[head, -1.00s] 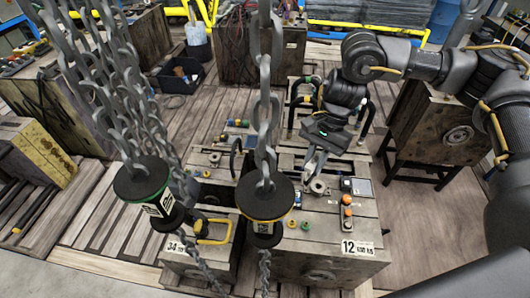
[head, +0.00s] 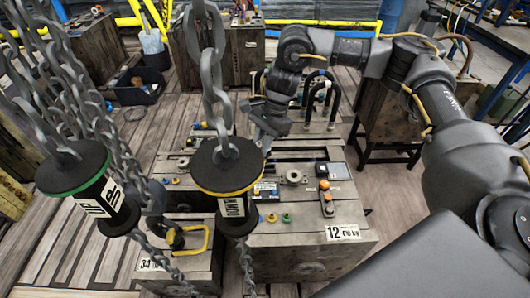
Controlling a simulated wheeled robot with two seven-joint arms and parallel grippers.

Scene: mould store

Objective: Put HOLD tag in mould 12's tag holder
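Mould 12 (head: 300,243) is the weathered wooden-looking block in the lower middle of the head view, with a white "12" label (head: 342,232) on its front. A small blue and white item (head: 265,189) lies on its top; I cannot tell whether it is the HOLD tag or a tag holder. A dark-framed grey plate (head: 337,171) lies near its right edge. My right gripper (head: 265,147) points down over the far part of the mould tops. Its fingertips are small and partly hidden, so I cannot tell open from shut. My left gripper is out of view.
Heavy chains hang in front at left, with a green-rimmed "UP" pendant (head: 88,190) and a yellow-rimmed "DOWN" pendant (head: 229,180) blocking part of the moulds. An orange-buttoned device (head: 326,198) lies on mould 12. Mould 34 (head: 180,258) stands to its left. Black hoses (head: 322,92) rise behind.

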